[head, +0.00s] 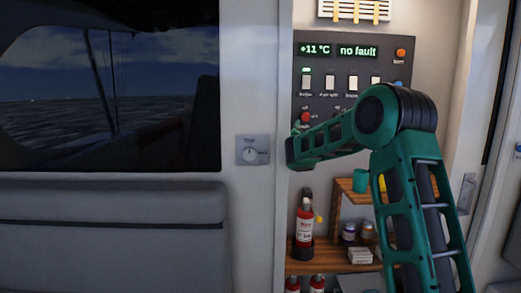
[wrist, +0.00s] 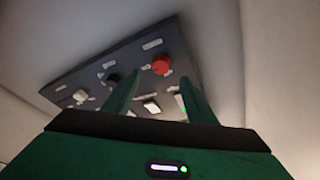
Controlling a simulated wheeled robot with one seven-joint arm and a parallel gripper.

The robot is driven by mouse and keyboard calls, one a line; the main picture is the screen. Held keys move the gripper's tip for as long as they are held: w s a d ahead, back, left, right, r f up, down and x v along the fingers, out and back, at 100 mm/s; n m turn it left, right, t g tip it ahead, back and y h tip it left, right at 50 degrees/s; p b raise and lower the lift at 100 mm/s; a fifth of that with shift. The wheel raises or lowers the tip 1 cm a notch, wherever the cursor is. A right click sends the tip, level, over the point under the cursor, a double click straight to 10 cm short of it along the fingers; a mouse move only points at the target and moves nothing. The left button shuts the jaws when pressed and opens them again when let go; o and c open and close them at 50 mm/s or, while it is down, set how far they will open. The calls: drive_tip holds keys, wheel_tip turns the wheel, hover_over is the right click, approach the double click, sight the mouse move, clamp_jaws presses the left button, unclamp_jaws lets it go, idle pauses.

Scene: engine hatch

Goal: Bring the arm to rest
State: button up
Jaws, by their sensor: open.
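My green arm reaches in from the lower right in the head view, bends at its elbow and points left across the lower part of the dark control panel (head: 345,62). Its end (head: 297,150) is near the panel's lower left corner; the fingers cannot be made out there. In the wrist view my gripper (wrist: 160,80) is open, its two green fingers apart with nothing held between them. The panel (wrist: 130,62) also shows beyond the fingers, tilted, with a red knob (wrist: 161,65) near the fingertips. I cannot tell whether they touch.
The panel reads "+11 °C" and "no fault", with several white switches and an orange button (head: 401,53). Below are wooden shelves (head: 345,184) with a teal mug (head: 361,181), jars and a fire extinguisher (head: 305,226).

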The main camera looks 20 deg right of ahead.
drive_tip(key=s+d+f+n+g+y, duration=0.1)
drive_tip(key=s+f+g, duration=0.35)
drive_tip(key=s, duration=0.65)
drive_tip(key=s+d+f+n+g+y, duration=0.1)
drive_tip(key=s+f+g+y, duration=0.15)
drive_tip(key=s+f, duration=0.55)
drive_tip(key=s+d+f+n+g, duration=0.1)
drive_tip(key=s+f+n+g, duration=0.2)
drive_tip(key=s, duration=1)
drive_tip(key=s+a+f+g+y, duration=0.2)
drive_tip(key=s+a+f, duration=0.1)
drive_tip(key=s, duration=0.7)
drive_tip(key=s+a+f+n+g+y, duration=0.1)
drive_tip(key=s+a+f+g+y, duration=0.1)
drive_tip(key=s, duration=0.9)
drive_tip(key=s+a+f+g+y, duration=0.2)
drive_tip(key=s+a+f+g, duration=0.2)
drive_tip(key=s+a, duration=0.4)
drive_tip(key=s+f, duration=0.1)
drive_tip(key=s, duration=0.1)
drive_tip(key=shift+s+f+n+y, duration=0.3)
drive_tip(key=shift+s+f+y, duration=0.05)
drive_tip(key=shift+s+f, duration=0.05)
drive_tip(key=shift+d, duration=0.1)
drive_tip(key=shift+w+f, duration=0.25)
drive_tip(key=shift+w, duration=0.4)
